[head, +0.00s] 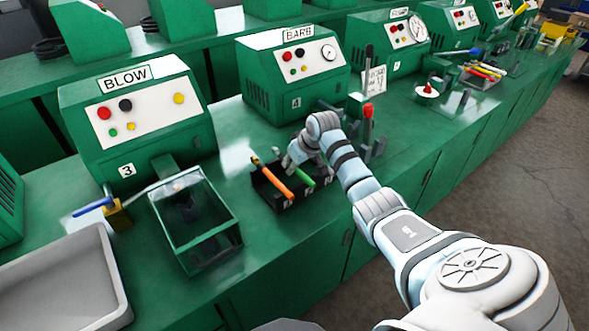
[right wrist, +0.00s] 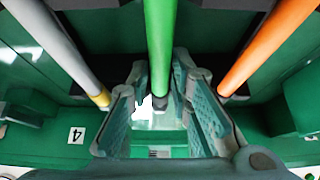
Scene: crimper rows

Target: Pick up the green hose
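The green hose (head: 302,175) leans in a black rack between an orange hose and a grey one. In the right wrist view the green hose (right wrist: 159,45) comes down from the top middle, its end between my fingers. My right gripper (head: 299,152) is over the rack at the hose's upper end. In the right wrist view its two fingers (right wrist: 162,112) stand apart on either side of the hose, with a gap visible. In the head view the fingers partly hide the hose's end. My left gripper is not in view.
The orange hose (right wrist: 262,48) and the grey hose (right wrist: 62,50) flank the green one closely. The black rack (head: 287,205) sits at the bench's front edge. A glass-topped box (head: 197,222) and a grey tray (head: 62,285) stand to the left; the BARB machine (head: 293,72) is behind.

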